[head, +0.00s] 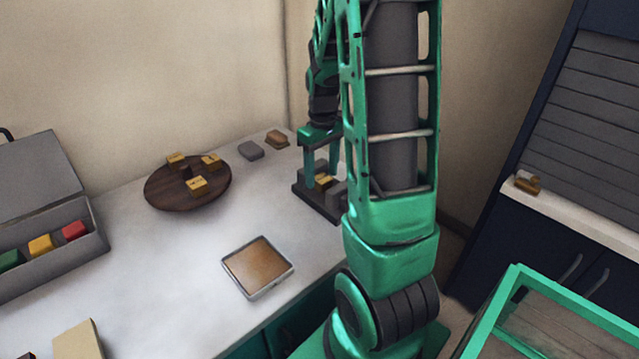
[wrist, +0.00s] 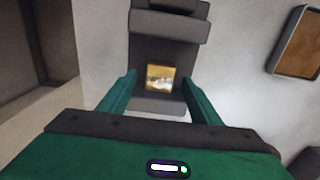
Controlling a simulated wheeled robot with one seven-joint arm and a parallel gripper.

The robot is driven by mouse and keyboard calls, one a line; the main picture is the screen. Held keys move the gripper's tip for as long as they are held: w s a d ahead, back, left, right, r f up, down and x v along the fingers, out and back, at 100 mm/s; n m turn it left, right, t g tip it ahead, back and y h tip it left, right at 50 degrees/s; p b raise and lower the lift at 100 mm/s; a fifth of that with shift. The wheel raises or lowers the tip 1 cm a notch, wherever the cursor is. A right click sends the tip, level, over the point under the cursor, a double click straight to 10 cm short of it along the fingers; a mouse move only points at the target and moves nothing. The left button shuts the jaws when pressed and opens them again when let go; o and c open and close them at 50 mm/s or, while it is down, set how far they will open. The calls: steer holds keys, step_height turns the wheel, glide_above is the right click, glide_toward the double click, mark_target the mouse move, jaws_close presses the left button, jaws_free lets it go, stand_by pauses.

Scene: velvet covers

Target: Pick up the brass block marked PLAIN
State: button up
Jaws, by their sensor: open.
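A brass block (wrist: 160,79) with blurred dark lettering sits in a dark grey stepped holder (wrist: 168,52) in the wrist view; I cannot read the marking. In the head view the block (head: 323,181) shows in the same holder (head: 318,203) at the counter's right end, partly behind my arm. My gripper (head: 322,183) is open above the holder, pointing down. In the wrist view its green fingers (wrist: 158,85) stand on either side of the block, with gaps showing. More brass blocks (head: 197,184) lie on a round dark wooden board (head: 160,195); their marks are too small to read.
A tray (head: 258,268) with a brown inside lies at the counter's front. A grey open case (head: 60,262) with coloured blocks stands at left. A grey block (head: 250,151) and a brown-topped one (head: 277,140) lie at the back. The counter's middle is clear.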

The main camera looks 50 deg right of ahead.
steer(key=shift+f, duration=0.3)
jaws_close()
steer(key=shift+r, duration=0.1)
